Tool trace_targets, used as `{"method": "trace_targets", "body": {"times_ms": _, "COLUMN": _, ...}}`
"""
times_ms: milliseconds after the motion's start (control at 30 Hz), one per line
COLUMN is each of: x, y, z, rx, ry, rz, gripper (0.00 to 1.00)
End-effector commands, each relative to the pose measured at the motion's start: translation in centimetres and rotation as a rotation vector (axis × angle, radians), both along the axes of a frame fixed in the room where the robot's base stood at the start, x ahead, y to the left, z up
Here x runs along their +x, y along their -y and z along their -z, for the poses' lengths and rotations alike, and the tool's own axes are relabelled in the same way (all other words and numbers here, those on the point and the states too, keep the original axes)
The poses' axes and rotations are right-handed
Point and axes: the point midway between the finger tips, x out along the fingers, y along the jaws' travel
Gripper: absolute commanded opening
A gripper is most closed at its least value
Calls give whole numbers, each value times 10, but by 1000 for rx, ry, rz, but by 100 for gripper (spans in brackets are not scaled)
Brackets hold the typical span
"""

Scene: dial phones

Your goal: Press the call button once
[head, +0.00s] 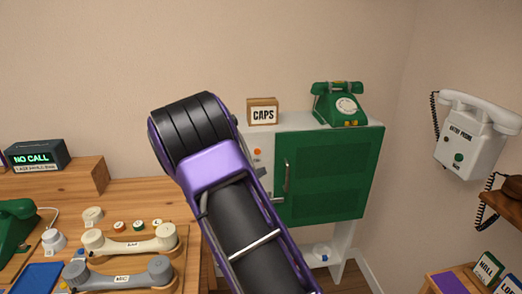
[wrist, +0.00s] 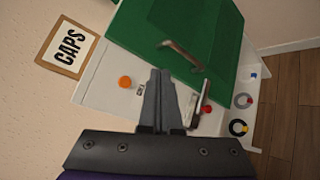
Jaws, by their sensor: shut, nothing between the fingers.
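In the wrist view my gripper (wrist: 160,73) is shut and empty, its fingertips over the white front of a cabinet (wrist: 97,80). An orange round button (wrist: 125,82) on that front lies just left of the fingertips, with a small label beside it. I cannot read the label or tell whether this is the call button. A red knob (wrist: 207,109) shows to the right of the fingers. A dark display (head: 36,157) reads "NO CALL".
A green dial phone (head: 341,105) and a "CAPS" box (head: 262,112) stand on the cabinet. The door's metal handle (wrist: 182,55) projects near my fingertips. A white entry phone (head: 468,140) hangs on the right wall. Handsets (head: 130,239) crowd the wooden desk at left.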

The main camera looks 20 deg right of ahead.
Motion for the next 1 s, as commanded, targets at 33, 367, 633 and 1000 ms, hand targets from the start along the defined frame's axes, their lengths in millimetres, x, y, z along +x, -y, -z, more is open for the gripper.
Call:
{"method": "trace_targets", "body": {"times_ms": 33, "x": 0, "y": 0, "z": 0, "rx": 1, "ry": 1, "rz": 0, "gripper": 0}}
{"method": "trace_targets", "body": {"times_ms": 367, "x": 8, "y": 2, "z": -2, "rx": 0, "ry": 4, "rz": 2, "gripper": 0}}
{"method": "trace_targets", "body": {"times_ms": 633, "x": 42, "y": 9, "z": -3, "rx": 2, "ry": 5, "rz": 1, "gripper": 0}}
{"method": "trace_targets", "body": {"times_ms": 1000, "x": 81, "y": 17, "z": 0, "rx": 2, "ry": 4, "rz": 3, "gripper": 0}}
